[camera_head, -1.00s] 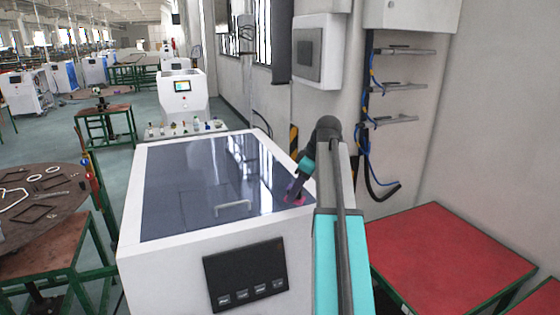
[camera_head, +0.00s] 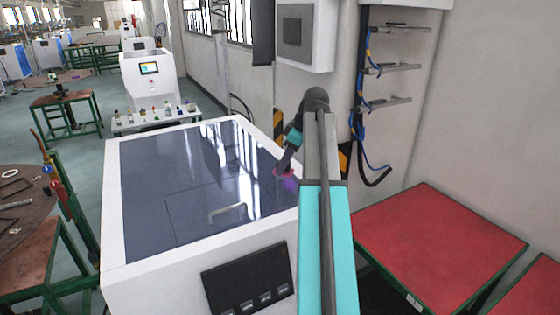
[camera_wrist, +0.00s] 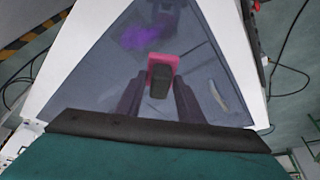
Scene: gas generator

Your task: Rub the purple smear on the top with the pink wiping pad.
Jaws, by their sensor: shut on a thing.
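The purple smear (camera_head: 290,184) lies near the right edge of the dark glossy top (camera_head: 150,185) of a white machine. In the wrist view the smear (camera_wrist: 140,37) is a blurry purple patch, just past the pad and a little left. My gripper (camera_wrist: 158,93) is shut on the pink wiping pad (camera_wrist: 163,58), which has a dark grip block. In the head view the pad (camera_head: 281,171) is low over the top, on the far side of the smear. I cannot tell whether it touches the surface.
A metal handle (camera_head: 228,212) stands up from the top, left of and nearer than the smear. A dark control panel (camera_head: 245,282) is on the machine's front. A wall with a grey box (camera_head: 302,35) is close behind, and a red table (camera_head: 440,245) stands to the right.

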